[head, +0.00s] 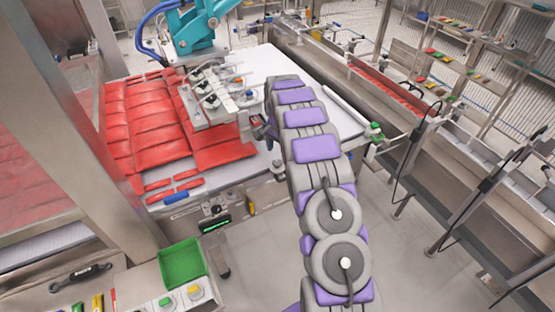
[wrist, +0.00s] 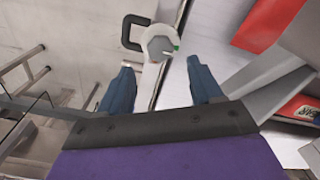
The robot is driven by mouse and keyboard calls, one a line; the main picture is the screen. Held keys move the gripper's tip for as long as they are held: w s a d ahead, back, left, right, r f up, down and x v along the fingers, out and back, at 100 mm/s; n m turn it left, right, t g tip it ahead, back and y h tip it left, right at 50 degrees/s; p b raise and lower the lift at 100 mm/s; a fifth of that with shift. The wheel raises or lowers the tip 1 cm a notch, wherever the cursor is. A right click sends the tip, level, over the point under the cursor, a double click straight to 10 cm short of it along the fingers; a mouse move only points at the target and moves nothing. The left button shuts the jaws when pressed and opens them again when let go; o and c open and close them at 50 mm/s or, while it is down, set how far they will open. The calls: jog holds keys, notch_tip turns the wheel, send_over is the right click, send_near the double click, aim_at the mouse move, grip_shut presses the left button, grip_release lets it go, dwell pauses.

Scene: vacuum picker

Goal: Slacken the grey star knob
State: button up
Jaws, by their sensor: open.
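The grey knob (wrist: 158,47) shows in the wrist view, set in a pale round head with a small green mark at its right; its star outline is not clear. My gripper (wrist: 162,82) is open, its two dark blue fingers apart. A pale bar below the knob shows between the fingers, and the knob appears beyond the fingertips with no contact visible. In the head view, my gripper (head: 262,130) is by the front right edge of the white table, partly hidden by my arm. I cannot make out the knob there.
Red packs (head: 150,115) lie on the white table (head: 318,100), beside a metal picker head (head: 212,95) under a teal robot arm (head: 195,30). A black handle (wrist: 133,32) is left of the knob. A steel conveyor (head: 345,75) runs at right; floor between is clear.

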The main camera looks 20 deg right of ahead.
aim_at(277, 162)
jog(key=shift+a+f, duration=0.15)
jog(key=shift+f, duration=2.55)
jog(key=shift+c, duration=0.2)
jog(key=c, duration=1)
